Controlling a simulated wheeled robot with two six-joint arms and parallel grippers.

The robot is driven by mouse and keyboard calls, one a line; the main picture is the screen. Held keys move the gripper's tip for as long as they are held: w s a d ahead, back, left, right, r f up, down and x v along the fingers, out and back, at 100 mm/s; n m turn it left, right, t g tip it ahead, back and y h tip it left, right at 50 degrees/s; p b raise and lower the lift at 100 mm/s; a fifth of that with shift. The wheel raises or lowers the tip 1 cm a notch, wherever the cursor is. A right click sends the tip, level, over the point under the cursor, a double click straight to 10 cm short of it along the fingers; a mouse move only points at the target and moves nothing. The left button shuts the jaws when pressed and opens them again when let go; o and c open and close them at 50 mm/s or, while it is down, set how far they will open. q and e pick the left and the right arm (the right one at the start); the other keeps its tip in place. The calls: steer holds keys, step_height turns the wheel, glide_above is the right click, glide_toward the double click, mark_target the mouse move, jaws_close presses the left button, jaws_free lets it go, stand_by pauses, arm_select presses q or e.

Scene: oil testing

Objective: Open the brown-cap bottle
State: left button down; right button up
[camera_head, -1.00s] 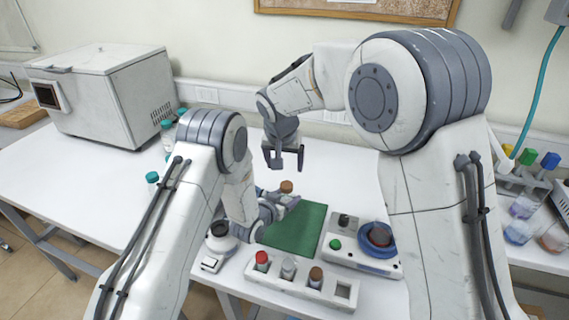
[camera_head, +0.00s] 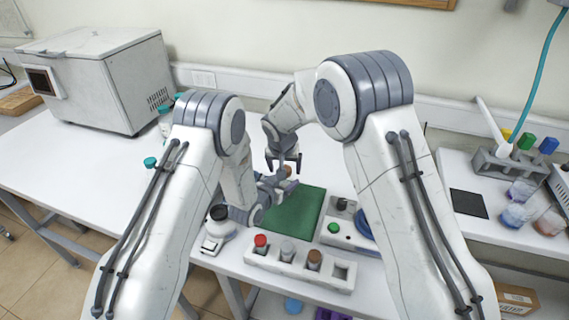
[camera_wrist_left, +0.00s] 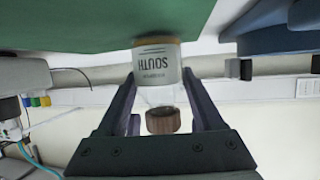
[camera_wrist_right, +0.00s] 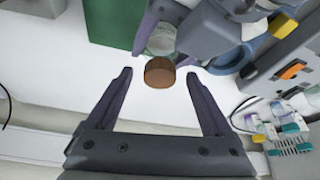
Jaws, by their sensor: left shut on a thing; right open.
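The brown-cap bottle (camera_wrist_left: 156,75) is clear with a "SOUTH" label, and it stands between the fingers of my left gripper (camera_wrist_left: 165,105), which is shut on it. Its brown cap (camera_wrist_right: 160,71) points away from the green mat, toward my right gripper. In the head view, my left gripper (camera_head: 278,183) holds the bottle at the green mat's back left edge, and the cap (camera_head: 287,170) is partly hidden. My right gripper (camera_head: 284,163) is open and directly above the cap. In the right wrist view, its fingers (camera_wrist_right: 158,95) are spread on either side, with the cap just beyond their tips.
The green mat (camera_head: 297,213) lies in front. A white rack (camera_head: 285,267) holds red, grey and brown-topped bottles, with an empty slot at right. A device with a green button (camera_head: 334,228) and blue ring sits right. A white box-shaped machine (camera_head: 100,80) stands at left.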

jaws_close()
steer(key=shift+r, duration=0.15)
stand_by(0.9)
steer(key=shift+r, duration=1)
steer(key=shift+r, duration=2)
arm_select(q)
jaws_free()
